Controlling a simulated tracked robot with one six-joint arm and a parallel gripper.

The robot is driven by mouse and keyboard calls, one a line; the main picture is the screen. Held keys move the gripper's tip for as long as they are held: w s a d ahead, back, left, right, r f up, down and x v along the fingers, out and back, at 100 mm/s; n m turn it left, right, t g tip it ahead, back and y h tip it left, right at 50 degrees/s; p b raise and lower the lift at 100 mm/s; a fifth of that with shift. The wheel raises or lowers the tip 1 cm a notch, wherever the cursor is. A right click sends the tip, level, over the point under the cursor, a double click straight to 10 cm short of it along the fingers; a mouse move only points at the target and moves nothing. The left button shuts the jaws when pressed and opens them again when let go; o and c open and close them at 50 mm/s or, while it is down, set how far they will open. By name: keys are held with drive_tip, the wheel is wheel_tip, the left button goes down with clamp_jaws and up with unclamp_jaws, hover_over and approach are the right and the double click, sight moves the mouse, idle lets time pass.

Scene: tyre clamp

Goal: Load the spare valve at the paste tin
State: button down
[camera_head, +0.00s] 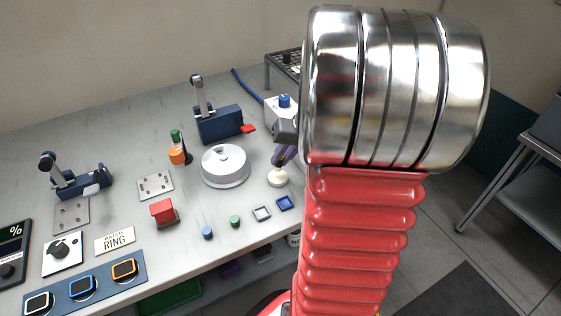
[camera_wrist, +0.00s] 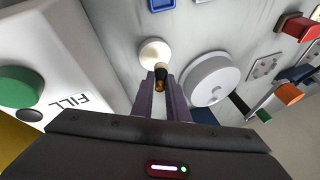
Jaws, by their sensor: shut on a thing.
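My gripper (camera_wrist: 163,90), with purple fingers, is shut on a small dark and brass valve (camera_wrist: 160,77). In the head view my gripper (camera_head: 283,157) is over the right part of the bench. Just beyond the valve's tip is a small round white pot (camera_wrist: 154,54), which also shows in the head view (camera_head: 278,178). I cannot tell whether the tip touches it. A large round white lidded drum (camera_wrist: 211,80) sits beside it, also in the head view (camera_head: 226,167). Which of these is the paste tin carries no readable label.
A white box marked FILL (camera_wrist: 75,60) with a green button stands close to my gripper. The front edge is near.

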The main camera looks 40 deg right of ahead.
drive_tip(key=shift+r, duration=2.3)
drive_tip(key=shift+s, duration=0.1)
